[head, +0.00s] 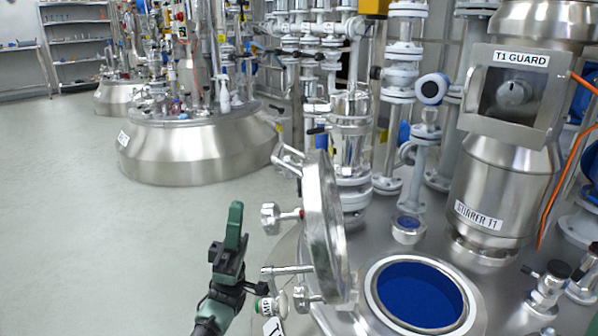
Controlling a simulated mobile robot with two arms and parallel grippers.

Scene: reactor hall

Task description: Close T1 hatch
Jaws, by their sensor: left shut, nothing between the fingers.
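The T1 hatch lid (325,225) is a round steel disc that stands open, nearly upright, on the left side of its opening. The hatch opening (470,312) is a steel ring with blue showing inside. A handle (289,157) sticks out at the lid's upper left, and clamp knobs show on its left side. My left gripper (236,210), with green fingers, is shut and empty. It points up, to the left of the lid, with a visible gap between them in the picture. My right gripper is out of view.
The stirrer T1 column (490,195) with the T1 guard box (515,92) stands right of the opening. White pipes and valves (405,60) stand behind the lid. Another steel vessel (195,150) stands at the back left. The grey floor (60,220) at left is clear.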

